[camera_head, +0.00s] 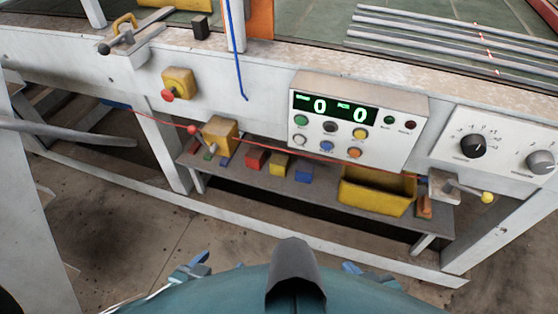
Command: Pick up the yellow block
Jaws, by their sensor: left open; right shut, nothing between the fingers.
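A small yellow block (279,164) lies on the grey low shelf (330,199) under the machine, between a red block (255,159) and a blue block (304,171). A larger yellow box-like piece (220,131) stands further left, near the red cord. My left gripper (191,265) shows as small blue tips at the bottom, left of centre; it is open and empty. My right gripper (352,268) shows only as a small blue tip at the bottom, right of centre; it is shut and empty. Both are well apart from the yellow block, and my teal body hides most of them.
A yellow bin (378,192) sits right of the blocks. A red cord (290,153) crosses in front of the shelf. A control box (355,116) overhangs it. A white lower rail (300,233) runs before the shelf. The concrete floor (130,232) in front is clear.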

